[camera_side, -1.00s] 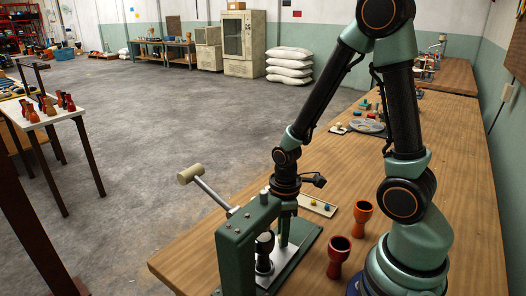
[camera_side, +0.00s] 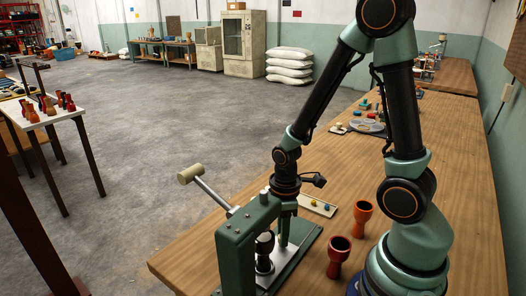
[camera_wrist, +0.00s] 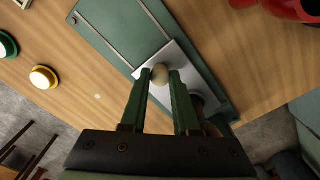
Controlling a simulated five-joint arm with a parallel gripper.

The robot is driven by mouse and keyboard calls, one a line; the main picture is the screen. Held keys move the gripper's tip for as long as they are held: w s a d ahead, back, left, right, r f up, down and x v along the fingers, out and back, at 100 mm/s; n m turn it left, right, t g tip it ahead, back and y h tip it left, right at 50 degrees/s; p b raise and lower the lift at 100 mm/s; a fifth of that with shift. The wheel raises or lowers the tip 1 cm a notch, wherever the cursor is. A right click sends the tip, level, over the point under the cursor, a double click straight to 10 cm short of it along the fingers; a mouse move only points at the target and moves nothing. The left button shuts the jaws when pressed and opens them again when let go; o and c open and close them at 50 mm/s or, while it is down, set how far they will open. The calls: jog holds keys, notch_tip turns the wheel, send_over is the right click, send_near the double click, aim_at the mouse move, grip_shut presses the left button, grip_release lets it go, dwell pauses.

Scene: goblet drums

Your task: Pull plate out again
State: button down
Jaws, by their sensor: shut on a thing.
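The bright metal plate (camera_wrist: 202,72) lies on the green base (camera_wrist: 112,22) of the press, with a pale round knob (camera_wrist: 160,74) at its edge. My gripper (camera_wrist: 161,80) has its two green fingers on either side of the knob, shut on it. In the side view my gripper (camera_side: 286,224) reaches down behind the green press frame (camera_side: 236,245). The plate (camera_side: 291,262) shows partly there.
A dark red drum (camera_side: 339,258) and an orange drum (camera_side: 362,219) stand on the bench right of the press. A small tray (camera_side: 317,206) lies behind them. The press lever (camera_side: 207,187) sticks out left. Green (camera_wrist: 6,46) and yellow (camera_wrist: 43,77) round pieces lie left in the wrist view.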

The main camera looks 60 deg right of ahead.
jog(key=d, duration=1)
jog(key=shift+w, duration=0.1)
jog(key=shift+d, duration=0.1)
jog(key=c, duration=0.7)
grip_release()
jog(key=shift+o, duration=0.2)
jog(key=shift+r, duration=0.15)
notch_tip(320, 180, up, 12)
notch_tip(320, 180, up, 6)
jog(key=shift+f, duration=0.1)
